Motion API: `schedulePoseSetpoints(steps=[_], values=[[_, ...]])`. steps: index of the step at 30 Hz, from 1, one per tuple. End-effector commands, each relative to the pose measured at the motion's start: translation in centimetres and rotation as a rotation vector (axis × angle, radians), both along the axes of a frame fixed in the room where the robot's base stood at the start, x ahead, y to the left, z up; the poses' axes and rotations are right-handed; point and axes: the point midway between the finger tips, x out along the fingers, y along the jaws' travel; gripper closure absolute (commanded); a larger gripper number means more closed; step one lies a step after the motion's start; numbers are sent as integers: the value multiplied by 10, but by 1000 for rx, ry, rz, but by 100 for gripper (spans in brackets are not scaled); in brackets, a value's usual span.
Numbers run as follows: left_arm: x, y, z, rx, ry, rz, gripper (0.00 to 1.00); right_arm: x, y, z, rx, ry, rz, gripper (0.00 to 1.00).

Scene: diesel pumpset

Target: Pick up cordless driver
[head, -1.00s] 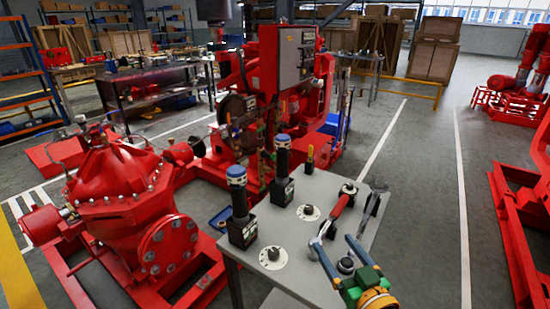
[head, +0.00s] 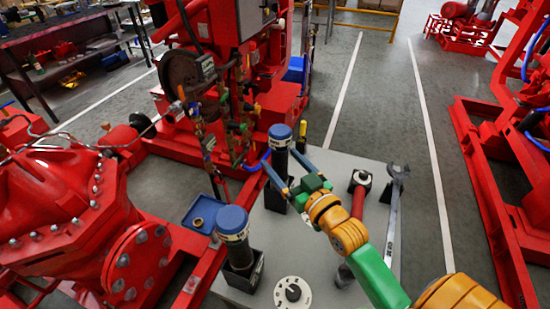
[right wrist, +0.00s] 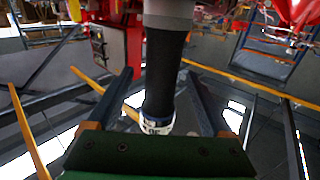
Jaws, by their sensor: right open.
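Two look-alike upright tools with black grips and blue-and-white caps, which I take as cordless drivers, stand in black holders on the grey table (head: 335,165). The near driver (head: 234,228) is at the table's left edge. The far driver (head: 280,137) is farther back. My right gripper (head: 280,157) is open at the far driver, with its two dark fingers reaching toward its grip. In the right wrist view, the driver's black grip (right wrist: 164,75) stands between the spread fingers (right wrist: 161,78), with gaps showing on both sides. My left gripper is not in view.
A blue tray (head: 203,213) and the red pump (head: 60,215) are to the left.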

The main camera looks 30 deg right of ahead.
Motion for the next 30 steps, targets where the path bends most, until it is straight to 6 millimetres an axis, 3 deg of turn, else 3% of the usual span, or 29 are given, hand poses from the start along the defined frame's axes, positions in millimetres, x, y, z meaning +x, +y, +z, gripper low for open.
schedulePoseSetpoints(steps=[6,14,21,24,30], values=[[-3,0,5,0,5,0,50,41,4,-6,0,-1,0,16],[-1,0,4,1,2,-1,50,47,4,-7,-1,0,1,16],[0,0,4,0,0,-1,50,47,4,-7,-1,0,1,78],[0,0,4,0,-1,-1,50,47,4,-7,-1,0,1,100],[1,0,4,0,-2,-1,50,47,4,-7,-1,1,1,100]])
